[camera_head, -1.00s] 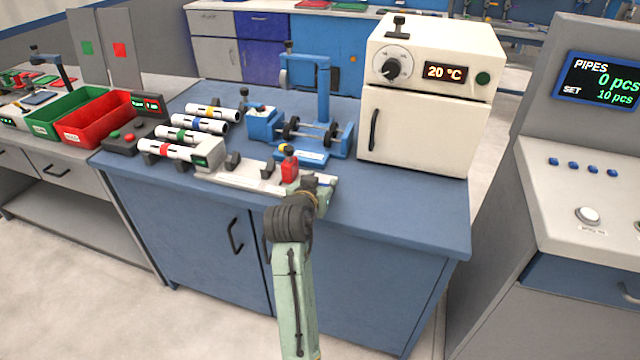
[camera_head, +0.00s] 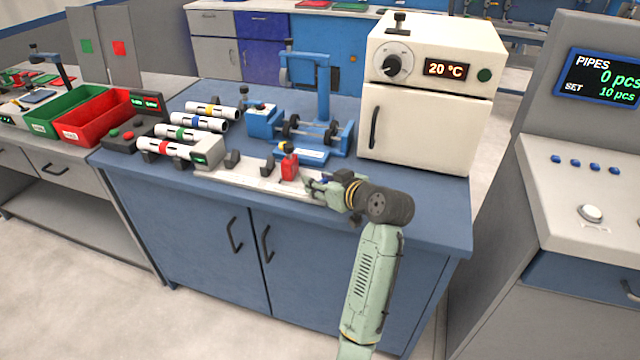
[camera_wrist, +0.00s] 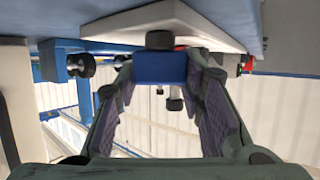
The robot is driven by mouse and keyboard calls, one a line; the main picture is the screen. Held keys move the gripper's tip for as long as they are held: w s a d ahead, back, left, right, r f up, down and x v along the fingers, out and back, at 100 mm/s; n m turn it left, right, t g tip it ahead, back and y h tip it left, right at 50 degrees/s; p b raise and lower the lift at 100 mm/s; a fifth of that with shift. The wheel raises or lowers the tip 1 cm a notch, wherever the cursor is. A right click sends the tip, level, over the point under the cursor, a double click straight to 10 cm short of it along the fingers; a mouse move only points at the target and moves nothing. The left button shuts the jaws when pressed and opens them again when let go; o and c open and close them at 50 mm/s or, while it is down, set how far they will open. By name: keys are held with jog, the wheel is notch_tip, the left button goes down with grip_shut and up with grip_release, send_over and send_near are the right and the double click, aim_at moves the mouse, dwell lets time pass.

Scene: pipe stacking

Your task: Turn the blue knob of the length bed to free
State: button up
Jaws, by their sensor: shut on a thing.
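The length bed (camera_head: 250,178) is a long pale rail on the blue bench, with a red slider (camera_head: 290,167) and dark supports on it. My gripper (camera_head: 318,184) reaches its right end from the right, lying low and nearly level. In the wrist view, the blue knob (camera_wrist: 160,68) sits between the fingertips of my gripper (camera_wrist: 162,80), which are shut on it. A dark round part (camera_wrist: 160,40) shows just beyond the knob. In the head view my gripper hides the knob, so I cannot read its setting.
A white oven (camera_head: 415,130) reading 20 °C stands behind my gripper to the right. A blue fixture with rollers (camera_head: 265,122) stands behind the bed. Several banded pipes (camera_head: 198,124) lie at left, near a red bin (camera_head: 95,120). The bench's front right top is clear.

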jog(key=n+g+y+b, duration=0.2)
jog(key=n+g+y, duration=0.1)
jog(key=shift+d+f+n, duration=0.1)
jog(key=shift+f+n, duration=0.05)
jog(key=shift+n, duration=0.25)
jog(key=shift+n+g+y+b, duration=1.1)
jog(key=shift+n+g, duration=0.6)
jog(key=shift+g, duration=0.3)
jog(key=o, duration=1.2)
jog(key=shift+c, duration=0.2)
jog(key=v, duration=1.2)
jog(key=shift+w+a, duration=0.1)
jog(key=shift+a, duration=0.1)
